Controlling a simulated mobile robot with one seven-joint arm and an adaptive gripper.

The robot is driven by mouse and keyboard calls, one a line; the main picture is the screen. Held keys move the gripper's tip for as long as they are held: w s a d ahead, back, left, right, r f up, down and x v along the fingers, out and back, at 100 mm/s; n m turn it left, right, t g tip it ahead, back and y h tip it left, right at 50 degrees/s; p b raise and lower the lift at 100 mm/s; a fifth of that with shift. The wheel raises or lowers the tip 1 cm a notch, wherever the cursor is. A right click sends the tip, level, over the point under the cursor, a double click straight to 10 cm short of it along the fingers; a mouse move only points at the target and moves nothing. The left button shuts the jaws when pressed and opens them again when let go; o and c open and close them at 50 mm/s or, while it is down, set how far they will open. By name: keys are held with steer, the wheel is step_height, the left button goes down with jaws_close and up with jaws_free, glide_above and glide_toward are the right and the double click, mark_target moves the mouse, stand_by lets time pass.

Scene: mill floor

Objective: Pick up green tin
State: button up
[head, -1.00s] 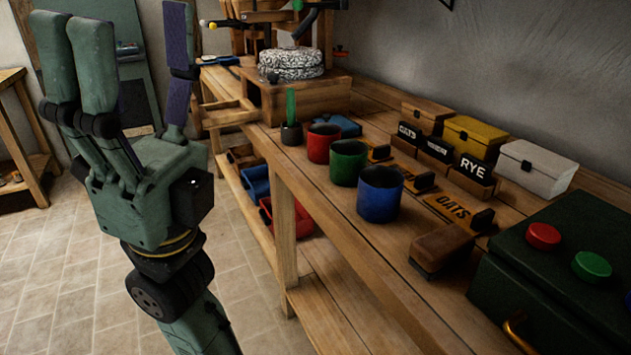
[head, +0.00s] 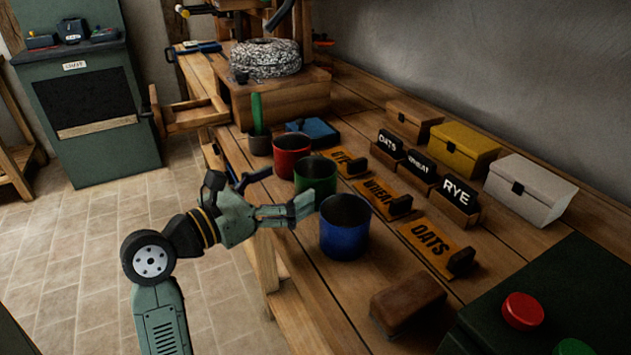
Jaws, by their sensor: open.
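The green tin (head: 318,174) is an open-topped cup standing upright on the wooden bench. It stands between the red tin (head: 291,155) behind it and the blue tin (head: 344,227) in front. My gripper (head: 290,193) is open and empty, reaching from the left at the bench's front edge. Its fingers point right, toward the green and blue tins. One finger overlaps the lower part of the green tin in the picture, hiding some of it. I cannot tell whether it touches.
The bench (head: 322,322) also holds stencil plates such as OATS (head: 428,246), a brown block (head: 407,303), a grey pot with a green stick (head: 258,143) and a blue object (head: 313,131). A white box (head: 531,190) and a yellow box (head: 462,151) stand by the wall.

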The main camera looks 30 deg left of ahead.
mark_target(299, 177)
steer(key=shift+x, duration=0.85)
steer(key=p+x, duration=0.1)
steer(key=x, duration=0.1)
steer(key=p+x, duration=0.2)
steer(key=shift+w+d+r, duration=0.15)
steer(key=shift+d+r, duration=0.05)
steer(key=shift+r, duration=0.2)
steer(key=shift+w+d+f, duration=0.1)
steer(key=shift+w+f, duration=0.05)
steer(key=shift+w, duration=0.25)
steer(key=shift+c, duration=0.5)
steer(key=c, duration=1.2)
